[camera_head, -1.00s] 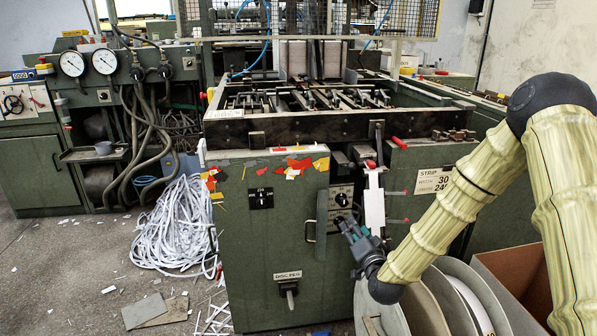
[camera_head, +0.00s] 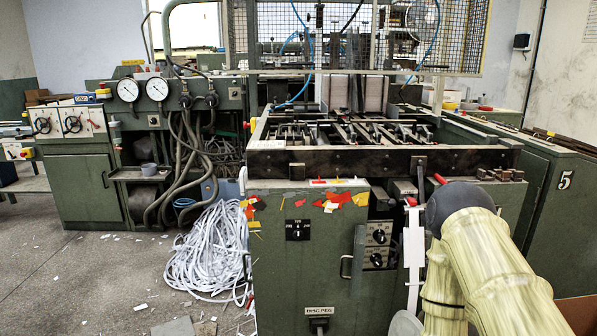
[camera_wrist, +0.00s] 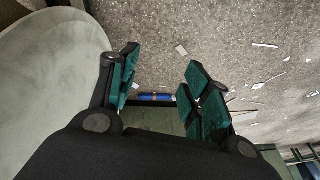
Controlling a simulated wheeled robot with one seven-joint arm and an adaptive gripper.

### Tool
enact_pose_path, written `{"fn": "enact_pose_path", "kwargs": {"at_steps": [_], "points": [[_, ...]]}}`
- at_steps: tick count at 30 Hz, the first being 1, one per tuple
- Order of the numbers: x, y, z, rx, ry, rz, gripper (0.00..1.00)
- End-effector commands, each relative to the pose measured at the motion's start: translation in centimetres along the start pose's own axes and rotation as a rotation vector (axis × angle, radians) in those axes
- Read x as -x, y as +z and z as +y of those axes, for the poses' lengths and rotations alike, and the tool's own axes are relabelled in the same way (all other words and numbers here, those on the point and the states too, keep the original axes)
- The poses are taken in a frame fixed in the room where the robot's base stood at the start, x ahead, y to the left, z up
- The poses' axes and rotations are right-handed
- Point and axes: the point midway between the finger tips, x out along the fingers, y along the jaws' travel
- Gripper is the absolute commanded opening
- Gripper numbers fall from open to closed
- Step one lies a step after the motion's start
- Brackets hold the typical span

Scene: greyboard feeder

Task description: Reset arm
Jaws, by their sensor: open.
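My gripper (camera_wrist: 160,95) shows in the wrist view with its two green-padded fingers apart and nothing between them. It points down toward the speckled floor (camera_wrist: 220,40). In the head view my yellow-sleeved arm comes in at the lower right, and the gripper itself is out of that frame. The green feeder machine (camera_head: 300,255) stands in front of me, left of my arm. A large pale round disc (camera_wrist: 45,70) lies close on the left of the gripper in the wrist view.
A heap of white paper strips (camera_head: 208,250) lies on the floor left of the machine. A green cabinet with gauges (camera_head: 85,185) stands at the left. A small blue cylinder (camera_wrist: 156,98) lies beyond the fingers. Paper scraps litter the floor.

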Motion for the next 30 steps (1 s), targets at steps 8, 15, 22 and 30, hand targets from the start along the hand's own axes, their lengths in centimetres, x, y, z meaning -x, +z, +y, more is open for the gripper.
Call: {"fn": "enact_pose_path", "kwargs": {"at_steps": [8, 15, 22, 30], "points": [[1.6, 9.5, 2.3, 0.092, 0.078, -0.230, 0.48], [4.7, 11.0, 2.6, 0.114, 0.095, -0.288, 0.48], [8.0, 10.0, 2.2, 0.113, 0.094, -0.287, 0.48], [13.3, 8.4, 1.5, 0.113, 0.094, -0.286, 0.48]]}}
